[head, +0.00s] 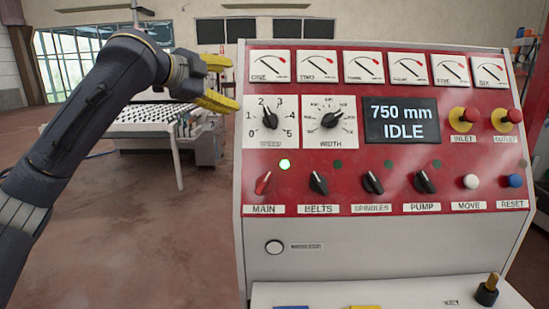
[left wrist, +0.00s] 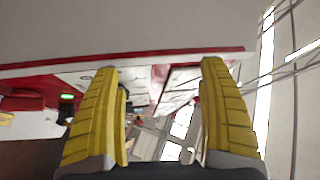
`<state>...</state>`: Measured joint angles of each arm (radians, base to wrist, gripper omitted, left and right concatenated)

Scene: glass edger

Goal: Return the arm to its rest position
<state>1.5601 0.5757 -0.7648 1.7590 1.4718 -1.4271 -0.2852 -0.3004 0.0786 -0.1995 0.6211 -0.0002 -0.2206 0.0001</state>
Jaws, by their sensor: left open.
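My left gripper (head: 222,82) has yellow fingers and hangs in the air to the left of the control panel's upper left corner. Its two fingers are spread apart with nothing visible between them. In the left wrist view my left gripper (left wrist: 162,110) is also open and empty, with the red panel edge behind the fingertips. My left arm comes in from the left edge of the head view. My right gripper is in neither view.
The red control panel (head: 350,170) has gauges, SPEED (head: 270,120) and WIDTH (head: 330,120) knobs, and a display (head: 402,121) reading 750 mm IDLE. A lamp (head: 285,164) above MAIN glows green. A roller table (head: 150,115) stands behind my arm.

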